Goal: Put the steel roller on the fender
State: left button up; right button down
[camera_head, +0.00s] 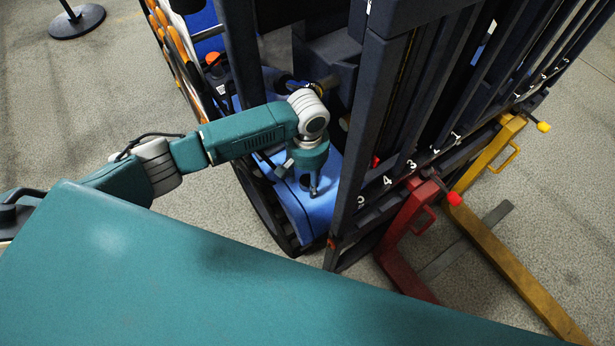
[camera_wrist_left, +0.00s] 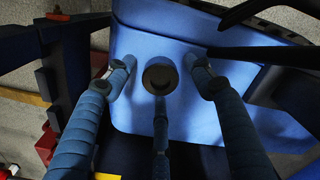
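The steel roller (camera_wrist_left: 160,78) shows in the left wrist view as a dark round end with a hollow in it. It appears upright on the smooth blue fender (camera_wrist_left: 215,130). In the head view the roller (camera_head: 305,181) is a small dark shape low on the blue fender (camera_head: 318,215), partly hidden by my left gripper (camera_head: 299,180). My left gripper points down over the fender, its fingers spread around the roller. In the left wrist view gaps show between the fingers (camera_wrist_left: 160,75) and the roller. My right gripper is in neither view.
The fender belongs to a dark forklift whose mast (camera_head: 355,150) rises close to the right of my left gripper. A red fork (camera_head: 403,235) and a yellow fork (camera_head: 500,255) are at the right. A post base (camera_head: 77,21) stands at the upper left. Concrete floor surrounds the forklift.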

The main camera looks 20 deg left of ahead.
aim_at(308, 180)
pick_arm(q)
jog(key=shift+r, duration=0.15)
notch_tip(308, 180, up, 12)
jog(key=shift+p, duration=0.4)
jog(key=shift+s, duration=0.1)
dwell(0.4)
